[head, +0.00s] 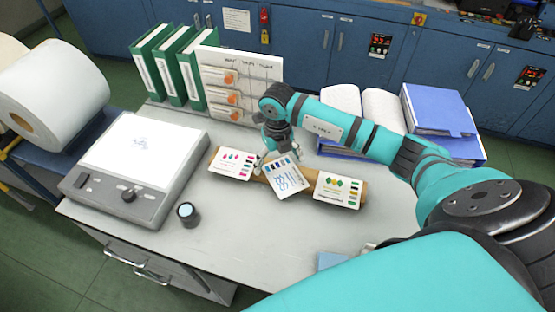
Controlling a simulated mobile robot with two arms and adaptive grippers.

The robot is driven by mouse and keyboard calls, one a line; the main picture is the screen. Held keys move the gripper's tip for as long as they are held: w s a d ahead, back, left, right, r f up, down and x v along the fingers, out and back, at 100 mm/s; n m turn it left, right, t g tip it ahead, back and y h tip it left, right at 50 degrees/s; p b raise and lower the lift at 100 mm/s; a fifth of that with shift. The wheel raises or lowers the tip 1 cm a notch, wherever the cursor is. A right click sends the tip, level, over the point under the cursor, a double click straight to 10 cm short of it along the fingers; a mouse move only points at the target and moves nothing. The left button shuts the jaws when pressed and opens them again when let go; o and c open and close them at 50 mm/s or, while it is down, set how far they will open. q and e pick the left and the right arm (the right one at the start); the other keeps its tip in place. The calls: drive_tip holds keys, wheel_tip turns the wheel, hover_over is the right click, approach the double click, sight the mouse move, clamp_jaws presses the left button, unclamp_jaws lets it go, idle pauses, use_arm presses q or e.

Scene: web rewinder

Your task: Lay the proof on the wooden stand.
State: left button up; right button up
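The wooden stand (325,180) is a long brown strip lying across the middle of the white bench. Three printed cards lie along it. The left card (231,164) has pink and dark marks, and the right card (339,191) has green shapes and colour patches. The middle card (286,179), with blue strokes, sits turned relative to the other two and rests over the stand. My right gripper (276,163) is just above the top edge of the middle card, its fingers looking spread apart. Whether they touch the card is unclear. My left gripper is not in view.
An open book (363,108) and blue binders (436,108) lie at right. The front of the bench is mostly clear.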

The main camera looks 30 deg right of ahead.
drive_tip(key=shift+r, duration=0.25)
wheel_tip(320, 180, up, 12)
drive_tip(key=b, duration=0.3)
